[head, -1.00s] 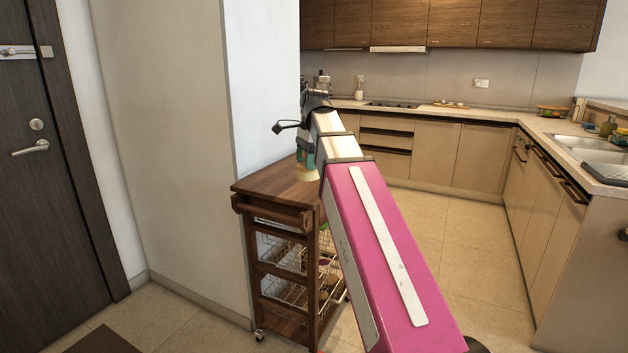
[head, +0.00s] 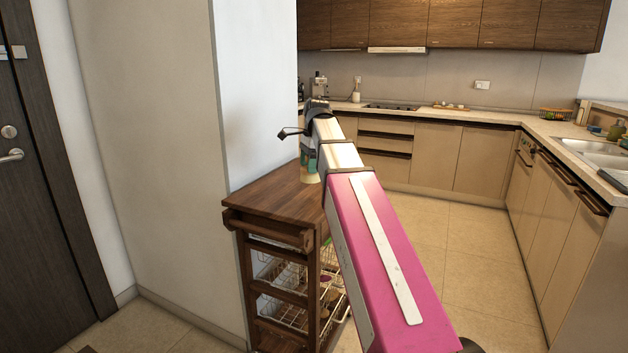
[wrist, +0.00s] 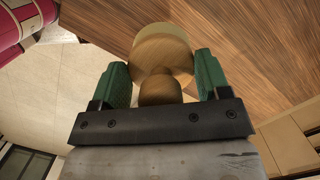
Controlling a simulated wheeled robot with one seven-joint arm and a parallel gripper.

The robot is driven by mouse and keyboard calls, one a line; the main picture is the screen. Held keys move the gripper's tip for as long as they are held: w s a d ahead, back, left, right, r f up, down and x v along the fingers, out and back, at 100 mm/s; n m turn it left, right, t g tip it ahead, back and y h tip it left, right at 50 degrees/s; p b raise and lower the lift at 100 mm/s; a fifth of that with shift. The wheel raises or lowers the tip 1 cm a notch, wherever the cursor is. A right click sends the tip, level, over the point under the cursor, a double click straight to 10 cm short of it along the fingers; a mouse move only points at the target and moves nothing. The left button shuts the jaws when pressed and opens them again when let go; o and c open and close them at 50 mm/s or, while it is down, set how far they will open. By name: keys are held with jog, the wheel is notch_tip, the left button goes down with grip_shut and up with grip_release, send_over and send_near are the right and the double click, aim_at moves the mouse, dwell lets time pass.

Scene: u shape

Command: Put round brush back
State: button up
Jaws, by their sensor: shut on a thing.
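My gripper (wrist: 162,80), with green fingers, is shut on the round brush (wrist: 163,52). The brush has a pale wooden round body and a smaller wooden knob between the fingers. In the head view, part of the brush (head: 309,177) shows as a light shape below my gripper, over the wooden top of a small cart (head: 268,194). My own arm hides much of the gripper there. I cannot tell whether the brush touches the cart top. Any bristles are hidden.
The cart has wire baskets (head: 284,311) below its top and stands against a white wall corner (head: 160,150). A dark door (head: 35,200) is at the left. Kitchen counters (head: 430,150) run along the back and right. The tiled floor (head: 450,240) between is clear.

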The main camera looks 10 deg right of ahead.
jog(key=shift+w+d+f, duration=0.35)
jog(key=shift+w+f, duration=0.25)
jog(key=shift+f, duration=0.5)
jog(key=shift+w+d+f, duration=0.4)
jog(key=shift+w+f, duration=0.2)
jog(key=shift+f, duration=0.5)
jog(key=shift+w+d+f, duration=0.35)
jog(key=shift+w+f, duration=0.25)
jog(key=shift+f, duration=0.5)
jog(key=o, duration=0.9)
jog(key=shift+f, duration=0.1)
notch_tip(320, 180, up, 12)
jog(key=d, duration=0.1)
jog(key=shift+d, duration=0.4)
jog(key=shift+w, duration=0.1)
